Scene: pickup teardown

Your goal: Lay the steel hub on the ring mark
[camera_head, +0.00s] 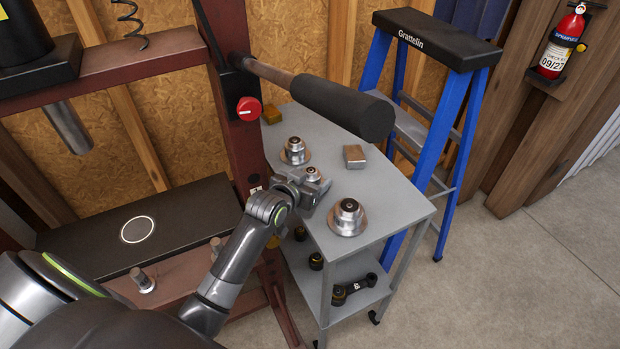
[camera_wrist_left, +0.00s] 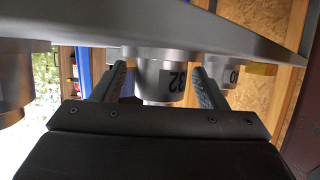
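Three hubs stand on the top of the grey cart in the head view: a back hub (camera_head: 296,151), a middle hub (camera_head: 313,173) and a front hub (camera_head: 348,217). Each is a metal cylinder on a wide flange. My left gripper (camera_head: 312,187) is low at the middle hub and partly hides it. In the left wrist view, which looks upside down, the middle hub (camera_wrist_left: 161,82) with dark digits shows between my left gripper's (camera_wrist_left: 160,82) open fingers, with gaps at both sides. The white ring mark (camera_head: 137,229) is bare on the black press bed. My right gripper is out of view.
The grey cart top (camera_head: 385,190) also holds a small metal block (camera_head: 354,156). A thick black-ended bar (camera_head: 340,105) juts from the red press frame (camera_head: 232,150) above the cart. A blue ladder (camera_head: 440,130) stands behind it. A short pin (camera_head: 142,280) stands in front of the bed.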

